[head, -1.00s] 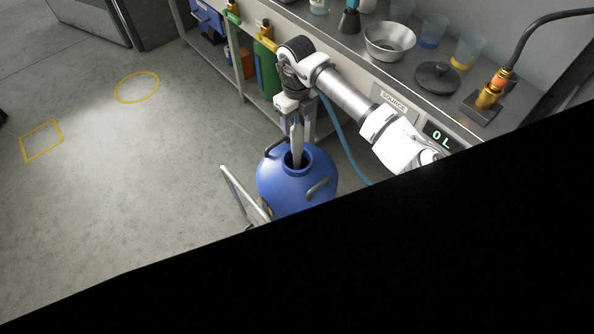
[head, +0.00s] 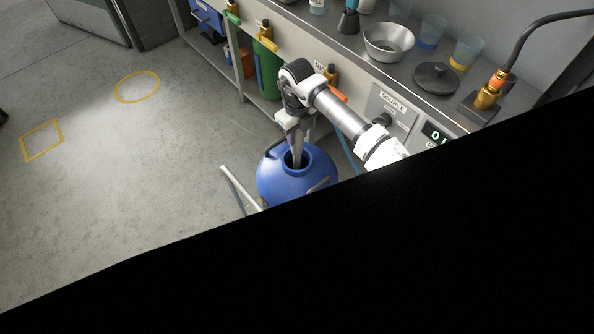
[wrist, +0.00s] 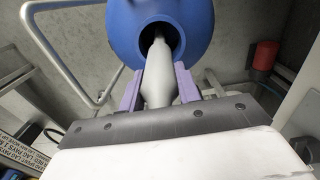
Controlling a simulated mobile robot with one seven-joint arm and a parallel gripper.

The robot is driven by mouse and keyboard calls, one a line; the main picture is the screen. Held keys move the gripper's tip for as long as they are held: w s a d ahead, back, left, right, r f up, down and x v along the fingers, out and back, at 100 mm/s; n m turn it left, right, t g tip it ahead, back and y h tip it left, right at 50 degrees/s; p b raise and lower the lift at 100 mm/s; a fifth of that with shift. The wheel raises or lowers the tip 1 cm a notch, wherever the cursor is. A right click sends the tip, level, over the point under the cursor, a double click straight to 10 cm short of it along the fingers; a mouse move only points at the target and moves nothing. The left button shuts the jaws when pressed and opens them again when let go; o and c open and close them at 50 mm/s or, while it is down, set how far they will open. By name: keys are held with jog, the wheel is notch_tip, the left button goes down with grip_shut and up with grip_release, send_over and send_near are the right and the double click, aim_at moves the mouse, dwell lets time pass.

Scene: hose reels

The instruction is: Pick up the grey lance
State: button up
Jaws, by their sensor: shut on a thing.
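The grey lance (wrist: 158,82) stands upright in the round mouth of the blue tank (head: 270,185), its lower end hidden inside. The lance also shows in the head view (head: 297,150), below my wrist. My gripper (wrist: 158,92) has its two purple fingers on either side of the lance's thick upper part and is shut on it. In the head view, my gripper (head: 295,128) is just above the tank mouth. The tank (wrist: 120,30) fills the top middle of the wrist view.
A metal handle frame (head: 238,187) stands left of the tank. The workbench (head: 350,50) behind carries a metal bowl (head: 389,42), a dark round lid (head: 437,78) and cups. A green cylinder (head: 266,70) stands under it. The floor to the left is open.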

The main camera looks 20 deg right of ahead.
grip_shut()
jog(key=shift+r, duration=0.15)
notch_tip(320, 180, up, 44)
jog(key=p, duration=1.3)
jog(key=shift+r, duration=0.25)
dwell(0.5)
